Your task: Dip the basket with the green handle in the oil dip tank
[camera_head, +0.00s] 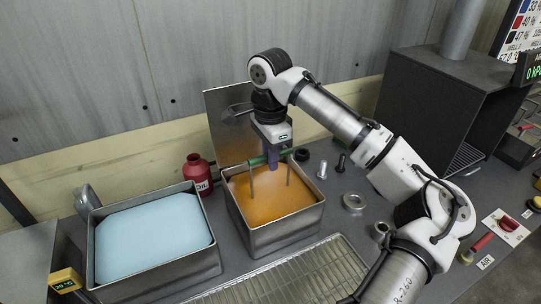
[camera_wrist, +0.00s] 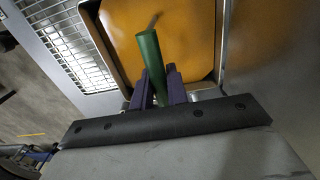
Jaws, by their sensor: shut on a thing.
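My gripper (camera_head: 271,157) is shut on the green handle (camera_head: 257,160) above the oil dip tank. In the wrist view the purple fingers of my gripper (camera_wrist: 159,88) close around the green handle (camera_wrist: 149,56). The oil dip tank (camera_head: 281,237) is a metal box filled with orange liquid, and its raised lid stands behind it. The orange liquid also fills the top of the wrist view (camera_wrist: 195,45). Two thin rods run down from the handle to the orange surface. The basket body is not visible; the orange liquid hides what is below the rods.
A metal tank of pale blue liquid (camera_head: 155,281) stands left. A red oil can (camera_head: 198,177) is behind, between the tanks. A wire drain rack (camera_head: 305,277) lies in front. Bolts and rings (camera_head: 354,201) lie to the right. A dark oven-like box (camera_head: 430,105) stands at the back right.

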